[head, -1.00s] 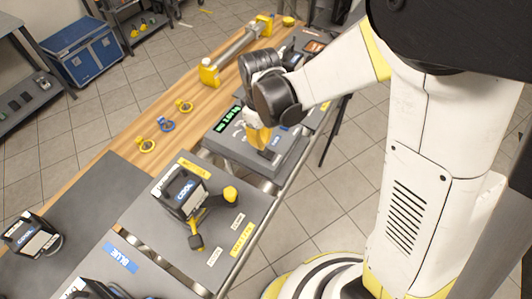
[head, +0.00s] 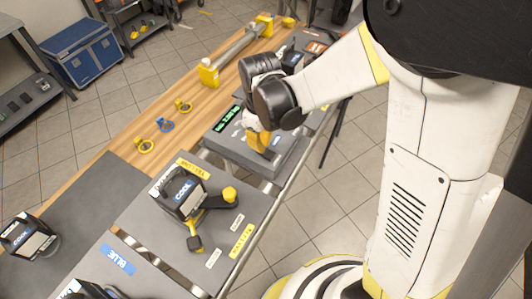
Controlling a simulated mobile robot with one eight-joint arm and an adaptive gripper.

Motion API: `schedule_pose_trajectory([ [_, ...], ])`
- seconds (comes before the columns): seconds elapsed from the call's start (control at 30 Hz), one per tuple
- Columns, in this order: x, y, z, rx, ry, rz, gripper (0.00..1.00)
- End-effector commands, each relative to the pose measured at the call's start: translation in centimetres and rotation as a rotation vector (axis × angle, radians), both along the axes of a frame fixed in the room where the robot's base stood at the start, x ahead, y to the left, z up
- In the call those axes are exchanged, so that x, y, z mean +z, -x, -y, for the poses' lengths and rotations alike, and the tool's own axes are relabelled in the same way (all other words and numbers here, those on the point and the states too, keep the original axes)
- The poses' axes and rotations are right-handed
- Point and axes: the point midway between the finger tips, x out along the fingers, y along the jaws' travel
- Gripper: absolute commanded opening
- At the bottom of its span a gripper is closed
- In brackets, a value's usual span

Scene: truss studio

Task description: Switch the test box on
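The test box is a flat grey box (head: 229,147) on the bench in the middle of the head view. Its small display (head: 228,119) shows green lit characters, too small to read surely. My gripper (head: 266,150) with yellow parts points down over the right part of the box's top, at or very close to the surface. My gripper and wrist hide part of the top, and I cannot make out the switch. I cannot tell whether the fingers are open or shut.
A black lamp-like unit labelled COOL (head: 181,192) stands on a dark mat nearer me. A yellow-ended bar (head: 237,55) lies behind. A blue case (head: 82,52) stands on the floor at upper left.

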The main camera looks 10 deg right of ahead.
Motion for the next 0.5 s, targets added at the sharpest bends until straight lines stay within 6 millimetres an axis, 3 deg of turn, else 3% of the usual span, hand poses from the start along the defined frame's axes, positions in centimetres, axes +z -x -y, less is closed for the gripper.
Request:
schedule_pose_trajectory([
  [0.5,-0.85,0.00,0.00,0.000,0.000,0.000,0.00],
])
